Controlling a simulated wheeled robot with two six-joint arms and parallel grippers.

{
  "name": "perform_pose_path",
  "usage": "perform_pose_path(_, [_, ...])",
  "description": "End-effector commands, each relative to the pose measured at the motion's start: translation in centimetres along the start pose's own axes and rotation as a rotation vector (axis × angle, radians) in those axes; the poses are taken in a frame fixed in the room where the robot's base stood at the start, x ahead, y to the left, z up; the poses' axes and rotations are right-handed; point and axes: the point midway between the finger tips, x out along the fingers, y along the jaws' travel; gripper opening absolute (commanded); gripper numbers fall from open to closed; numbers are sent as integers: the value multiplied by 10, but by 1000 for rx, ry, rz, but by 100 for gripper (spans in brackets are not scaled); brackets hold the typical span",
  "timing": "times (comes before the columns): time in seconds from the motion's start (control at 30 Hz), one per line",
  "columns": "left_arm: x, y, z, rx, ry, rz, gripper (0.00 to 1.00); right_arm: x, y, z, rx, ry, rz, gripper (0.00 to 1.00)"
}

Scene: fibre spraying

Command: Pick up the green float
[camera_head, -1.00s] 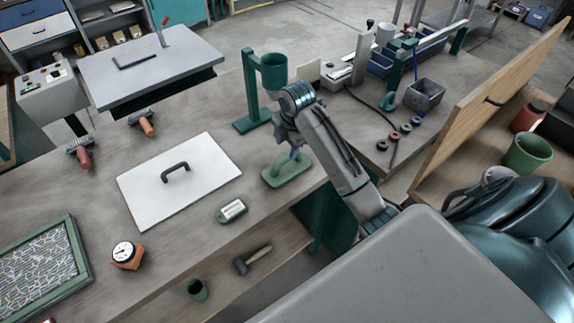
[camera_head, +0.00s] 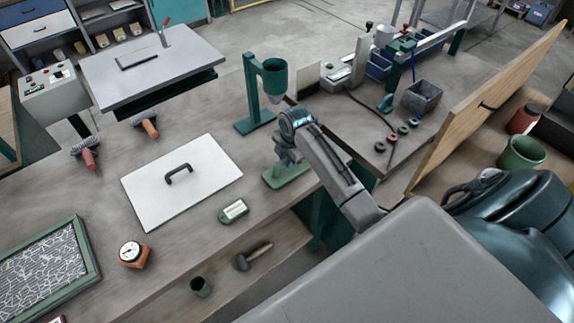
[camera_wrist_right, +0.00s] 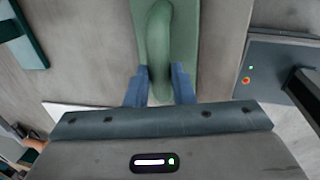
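The green float (camera_head: 289,174) lies flat on the workbench near its front edge, a rectangular plate with a handle on top. My right gripper (camera_head: 284,165) points down over it and partly hides the handle. In the right wrist view, the float (camera_wrist_right: 184,28) is straight ahead, and the two blue fingers of my right gripper (camera_wrist_right: 160,88) stand one on each side of its handle. They are very close to the handle; I cannot tell whether they press on it. My left gripper is not in view.
A green stand with a cup (camera_head: 273,76) rises behind the float.

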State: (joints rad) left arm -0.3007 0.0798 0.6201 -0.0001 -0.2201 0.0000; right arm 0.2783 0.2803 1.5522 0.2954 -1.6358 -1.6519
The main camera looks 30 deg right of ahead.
Motion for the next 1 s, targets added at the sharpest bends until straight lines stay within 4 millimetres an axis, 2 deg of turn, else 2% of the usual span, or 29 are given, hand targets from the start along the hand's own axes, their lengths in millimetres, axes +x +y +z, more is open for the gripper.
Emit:
perform_pose_path(0.03, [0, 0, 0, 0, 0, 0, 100, 0, 0, 0, 0, 0, 0, 11])
perform_pose_path(0.1, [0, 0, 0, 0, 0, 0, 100, 0, 0, 0, 0, 0, 0, 0])
perform_pose_path(0.57, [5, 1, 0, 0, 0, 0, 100, -5, 2, 0, 0, -1, 4, 0])
perform_pose_path(0.83, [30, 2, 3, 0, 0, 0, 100, -34, 7, 0, -2, -2, 7, 0])
perform_pose_path(1.0, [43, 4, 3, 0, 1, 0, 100, -40, -24, -27, -3, 1, 3, 0])
